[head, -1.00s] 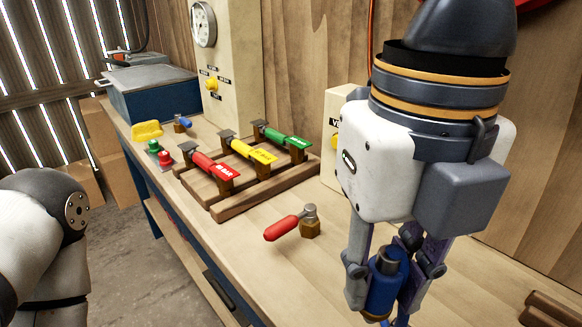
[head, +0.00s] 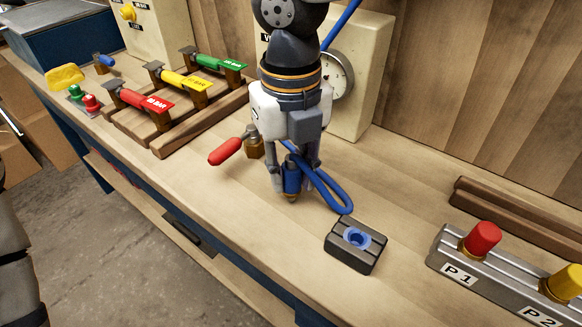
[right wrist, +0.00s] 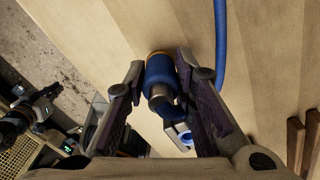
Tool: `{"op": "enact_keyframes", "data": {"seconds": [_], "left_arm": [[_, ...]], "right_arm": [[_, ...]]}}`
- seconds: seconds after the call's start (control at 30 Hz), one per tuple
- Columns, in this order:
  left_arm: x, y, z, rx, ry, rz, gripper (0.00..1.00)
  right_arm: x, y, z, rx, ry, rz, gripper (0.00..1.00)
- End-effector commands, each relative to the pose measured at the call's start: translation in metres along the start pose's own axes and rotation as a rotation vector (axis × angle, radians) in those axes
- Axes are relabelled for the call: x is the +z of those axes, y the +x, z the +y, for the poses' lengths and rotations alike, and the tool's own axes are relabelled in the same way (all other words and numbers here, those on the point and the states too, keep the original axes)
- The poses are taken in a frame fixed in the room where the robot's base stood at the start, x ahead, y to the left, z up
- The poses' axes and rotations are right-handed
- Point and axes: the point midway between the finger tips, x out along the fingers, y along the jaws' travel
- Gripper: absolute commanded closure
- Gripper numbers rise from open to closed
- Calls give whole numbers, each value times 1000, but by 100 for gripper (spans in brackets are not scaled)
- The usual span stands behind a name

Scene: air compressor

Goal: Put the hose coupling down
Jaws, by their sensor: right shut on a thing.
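The hose coupling (head: 291,176) is a blue sleeve with a brass end pointing down, on a blue hose (head: 325,187). My right gripper (head: 291,180) is shut on it and holds it roughly upright over the bench. I cannot tell whether the brass end touches the wood. In the right wrist view the coupling (right wrist: 160,72) sits between the two fingers. A dark block with a blue ring-shaped socket (head: 343,253) lies to the right of the coupling, apart from it.
A red-handled brass valve (head: 226,151) is close left of my right gripper. A wooden rack (head: 165,143) with red, yellow and green handles stands further left. A grey manifold (head: 487,277) with red and yellow caps is at right. The bench front is clear.

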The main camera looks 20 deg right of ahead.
Motion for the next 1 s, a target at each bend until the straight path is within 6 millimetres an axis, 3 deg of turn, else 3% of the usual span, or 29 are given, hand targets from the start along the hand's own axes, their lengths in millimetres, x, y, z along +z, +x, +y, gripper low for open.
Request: {"op": "enact_keyframes", "data": {"seconds": [0.07, 0.1, 0.2, 0.47, 0.57, 0.8, 1.0], "left_arm": [[0, 0, 0, 0, 0, 0, 100], [0, 0, 0, 0, 0, 0, 100], [0, 0, 0, 0, 0, 0, 100], [0, 0, 0, 0, 0, -1, 100], [1, 1, 0, 0, 0, -3, 100], [2, 2, 0, 0, 0, -7, 100], [2, 2, 0, 0, 0, -7, 100]], "right_arm": [[0, 2, 0, 0, 0, 1, 100], [0, 3, 0, 0, 0, 1, 74], [0, 3, 0, 0, 0, 1, 56], [0, 2, 0, 0, 0, 1, 56], [1, -7, 0, 0, 2, -1, 56], [1, -71, 0, 1, 2, -3, 56], [1, -111, 0, 1, 1, -1, 56]]}}
